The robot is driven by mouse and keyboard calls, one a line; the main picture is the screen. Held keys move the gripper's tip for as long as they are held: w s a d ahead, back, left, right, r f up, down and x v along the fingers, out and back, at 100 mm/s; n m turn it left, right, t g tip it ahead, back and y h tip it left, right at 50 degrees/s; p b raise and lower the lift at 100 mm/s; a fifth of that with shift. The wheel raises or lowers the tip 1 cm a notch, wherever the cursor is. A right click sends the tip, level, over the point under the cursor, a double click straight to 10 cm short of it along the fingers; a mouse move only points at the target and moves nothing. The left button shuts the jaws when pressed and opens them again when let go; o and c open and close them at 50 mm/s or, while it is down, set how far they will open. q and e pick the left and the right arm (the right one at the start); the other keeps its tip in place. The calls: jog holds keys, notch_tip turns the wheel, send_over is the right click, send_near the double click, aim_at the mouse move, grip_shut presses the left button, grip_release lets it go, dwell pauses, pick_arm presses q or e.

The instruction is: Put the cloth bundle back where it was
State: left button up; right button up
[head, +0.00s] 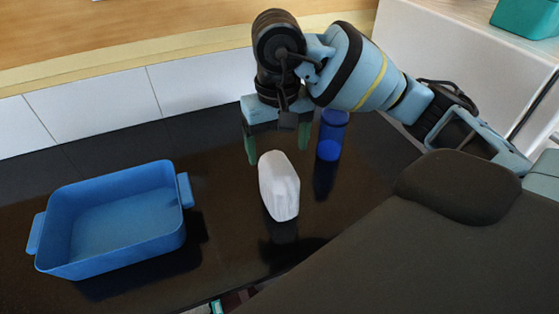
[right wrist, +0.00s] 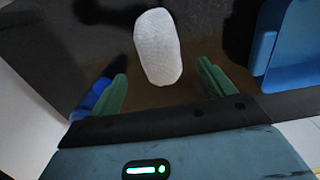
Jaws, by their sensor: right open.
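The white cloth bundle (head: 279,186) stands on the dark glossy counter, right of the blue tray. In the right wrist view the cloth bundle (right wrist: 157,47) lies ahead of the fingertips, between their lines. My right gripper (head: 277,148) is open and empty, pointing down just behind the bundle. Its green fingers (right wrist: 163,75) are spread wide and I see no contact with the bundle. My left gripper is not in view.
An empty blue tray (head: 116,256) with two handles sits at the left of the counter. A blue cylinder (head: 332,135) stands close to the right of my gripper. Bare counter lies between tray and bundle. A teal container (head: 526,17) is on the white surface at upper right.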

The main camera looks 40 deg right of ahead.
jog(key=shift+r, duration=1.95)
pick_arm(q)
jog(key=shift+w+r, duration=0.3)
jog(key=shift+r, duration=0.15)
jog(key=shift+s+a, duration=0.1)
